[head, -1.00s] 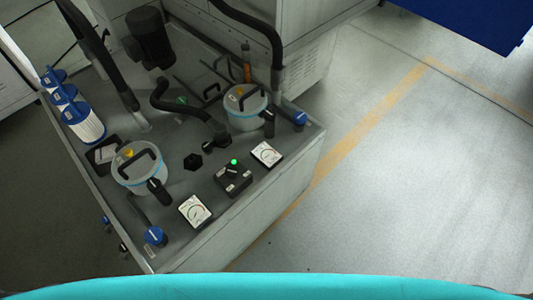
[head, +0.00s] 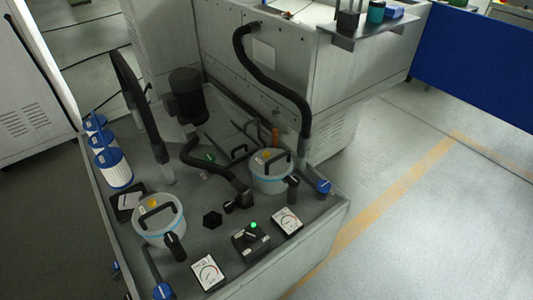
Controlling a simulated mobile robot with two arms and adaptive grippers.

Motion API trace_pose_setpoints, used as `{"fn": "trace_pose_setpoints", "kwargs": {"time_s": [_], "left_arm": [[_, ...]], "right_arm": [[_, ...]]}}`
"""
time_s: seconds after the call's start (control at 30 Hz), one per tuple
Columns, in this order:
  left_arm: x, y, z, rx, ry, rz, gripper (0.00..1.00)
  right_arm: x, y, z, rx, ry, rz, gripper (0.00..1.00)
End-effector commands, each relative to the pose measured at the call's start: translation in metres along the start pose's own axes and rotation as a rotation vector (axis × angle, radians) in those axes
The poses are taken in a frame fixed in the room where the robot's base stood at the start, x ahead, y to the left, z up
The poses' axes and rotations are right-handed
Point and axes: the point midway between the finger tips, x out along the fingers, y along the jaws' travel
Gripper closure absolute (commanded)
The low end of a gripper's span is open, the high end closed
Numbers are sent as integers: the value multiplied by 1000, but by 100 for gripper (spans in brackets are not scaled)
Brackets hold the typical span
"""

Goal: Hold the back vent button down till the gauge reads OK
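Two grey-white filter pots with blue bands and black handles stand on the grey unit top. The back pot (head: 272,178) has a small yellow button (head: 266,155) on its lid. The front pot (head: 160,232) has a similar yellow button (head: 152,203). I take these to be the vent buttons; their labels are too small to read. A white dial gauge (head: 287,220) lies near the back pot and another gauge (head: 207,272) near the front pot. I cannot read either needle. Neither of my grippers is in view.
A black box with a lit green button (head: 253,226) sits between the gauges. Blue-topped knobs (head: 323,187) stand near the edge. Black hoses (head: 272,75) arch over the unit. White filter cartridges (head: 114,168) line the left side. Open floor (head: 420,230) lies right.

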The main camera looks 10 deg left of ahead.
Motion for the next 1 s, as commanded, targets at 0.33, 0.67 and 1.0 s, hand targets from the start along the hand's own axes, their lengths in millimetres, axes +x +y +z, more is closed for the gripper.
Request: {"fn": "trace_pose_setpoints", "kwargs": {"time_s": [0.33, 0.67, 1.0], "left_arm": [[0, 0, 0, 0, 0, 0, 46], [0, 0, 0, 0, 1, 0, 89], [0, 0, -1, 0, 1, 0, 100]], "right_arm": [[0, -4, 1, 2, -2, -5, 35], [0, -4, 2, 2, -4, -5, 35], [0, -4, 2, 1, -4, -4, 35]]}}
